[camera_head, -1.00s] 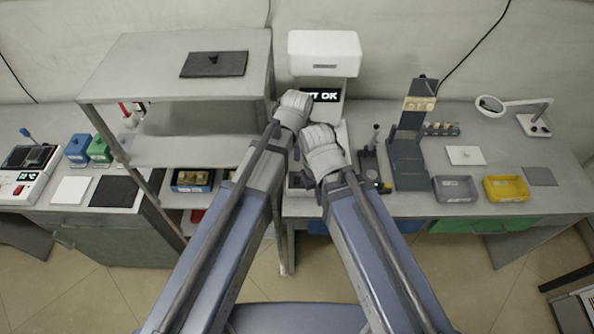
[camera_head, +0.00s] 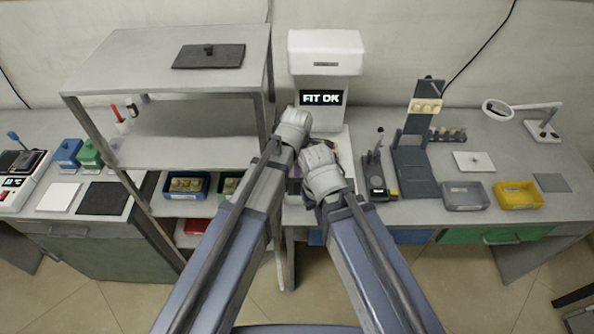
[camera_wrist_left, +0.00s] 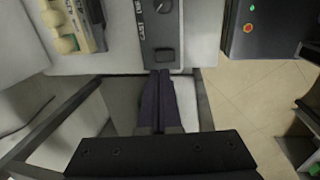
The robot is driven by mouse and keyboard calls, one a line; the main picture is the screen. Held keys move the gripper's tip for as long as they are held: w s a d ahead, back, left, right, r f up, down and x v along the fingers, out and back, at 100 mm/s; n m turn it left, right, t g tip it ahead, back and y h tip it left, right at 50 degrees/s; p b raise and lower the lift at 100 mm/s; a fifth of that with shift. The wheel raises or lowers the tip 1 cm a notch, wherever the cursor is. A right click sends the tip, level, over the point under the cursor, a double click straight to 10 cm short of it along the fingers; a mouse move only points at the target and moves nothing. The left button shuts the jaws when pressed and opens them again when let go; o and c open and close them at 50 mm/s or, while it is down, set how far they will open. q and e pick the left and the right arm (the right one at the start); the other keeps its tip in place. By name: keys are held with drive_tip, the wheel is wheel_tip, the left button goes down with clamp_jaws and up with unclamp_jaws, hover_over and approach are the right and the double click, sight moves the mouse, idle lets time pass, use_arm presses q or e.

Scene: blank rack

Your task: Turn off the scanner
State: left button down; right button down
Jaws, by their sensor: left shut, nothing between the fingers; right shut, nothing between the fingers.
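The scanner (camera_head: 325,60) is the tall white machine at the back middle in the head view. Its lit screen (camera_head: 322,98) reads "FIT OK". My left gripper (camera_head: 292,128) is in front of the scanner. Its shut, empty fingers (camera_wrist_left: 160,78) point at the panel's near edge, close below the knob; contact cannot be told. My right gripper (camera_head: 322,170) is shut just below and right of it. Both hands hide part of the scanner's base.
A grey shelf (camera_head: 180,75) stands left of the scanner, close to my left arm. A dark upright stand (camera_head: 411,160), a grey bin (camera_head: 466,196) and a yellow bin (camera_head: 519,196) are on the bench to the right. A magnifier lamp (camera_head: 497,110) stands at the back right.

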sight(297, 186)
use_arm(q)
drive_tip(key=f+b, duration=0.1)
drive_tip(key=f, duration=0.1)
drive_tip(key=f+b, duration=0.2)
drive_tip(key=w+f+b, duration=0.1)
drive_tip(key=f+b, duration=0.1)
drive_tip(key=shift+f, duration=0.15)
drive_tip(key=shift+w+f+g+b, duration=0.25)
drive_tip(key=shift+w+g+b, duration=0.1)
drive_tip(key=shift+g, duration=0.35)
drive_tip(key=shift+s, duration=0.2)
drive_tip(key=shift+s+f+b, duration=0.1)
drive_tip(key=shift+f+b, duration=0.05)
drive_tip(key=shift+b, duration=0.3)
idle(0.5)
drive_tip(key=shift+s, duration=0.1)
